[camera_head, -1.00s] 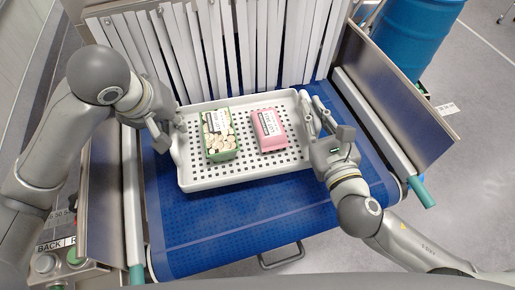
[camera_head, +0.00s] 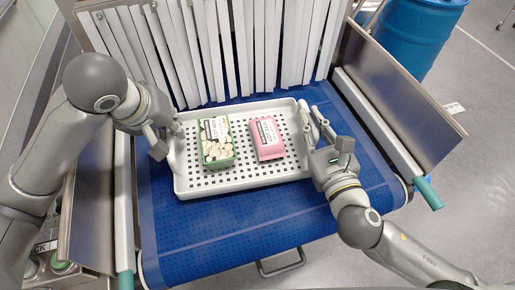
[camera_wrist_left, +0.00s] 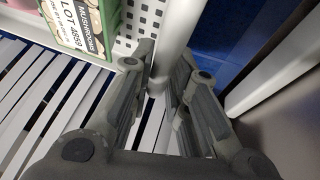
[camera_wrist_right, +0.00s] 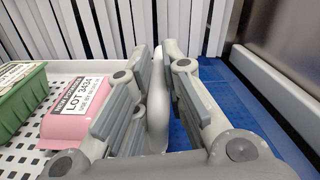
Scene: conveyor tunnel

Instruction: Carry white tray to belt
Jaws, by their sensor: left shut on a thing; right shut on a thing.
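The white tray (camera_head: 240,183) is perforated and sits over the blue belt (camera_head: 230,232); I cannot tell whether it touches the belt. It carries a green package of mushrooms (camera_head: 216,142) and a pink package (camera_head: 267,138). My left gripper (camera_head: 165,137) is shut on the tray's left rim. In the left wrist view its fingers (camera_wrist_left: 158,85) close on the white rim beside the mushroom package (camera_wrist_left: 90,25). My right gripper (camera_head: 317,135) is shut on the tray's right rim. In the right wrist view its fingers (camera_wrist_right: 158,85) pinch the rim beside the pink package (camera_wrist_right: 75,105).
White strip curtains (camera_head: 215,55) hang at the belt's far end. Metal side walls (camera_head: 400,98) flank the belt. A blue barrel (camera_head: 412,35) stands at the upper right. Bare belt shows in front of the tray.

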